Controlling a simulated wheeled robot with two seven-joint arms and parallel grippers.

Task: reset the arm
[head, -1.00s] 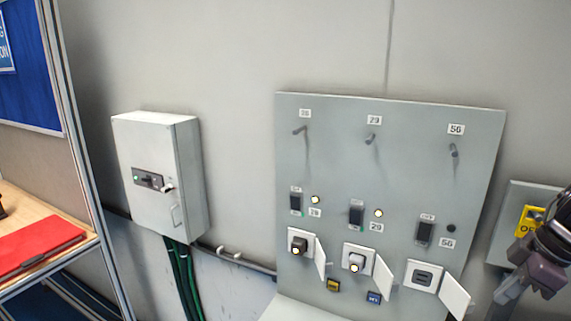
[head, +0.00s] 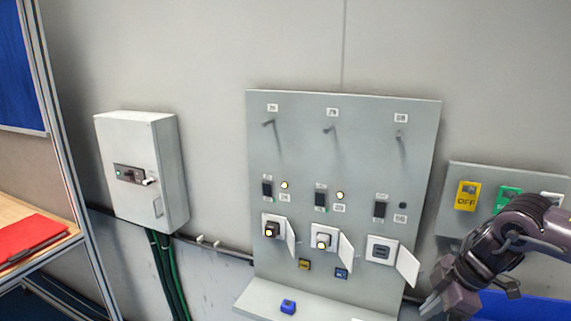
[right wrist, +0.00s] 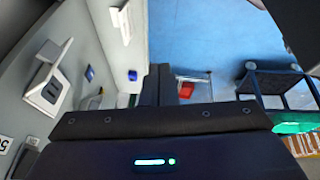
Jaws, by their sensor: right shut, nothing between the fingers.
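My right gripper (head: 447,299) is at the lower right of the head view, in front of the right edge of the grey panel and pointing down and left. It is shut and empty, and in the right wrist view its fingers (right wrist: 168,84) are together. The grey panel (head: 300,150) stands against the wall with several pegs, switches and sockets. Its left and middle sockets hold plugs with lit tops; the right socket (head: 382,250) has its cover open and no plug. My left gripper is out of view.
A blue block (head: 288,306) lies on the ledge (head: 262,298) below the panel. A box with yellow OFF (head: 467,195) and green (head: 508,200) labels is on the right wall, close to my right arm. A white electrical box (head: 140,170) and a table with a red folder (head: 28,238) are left.

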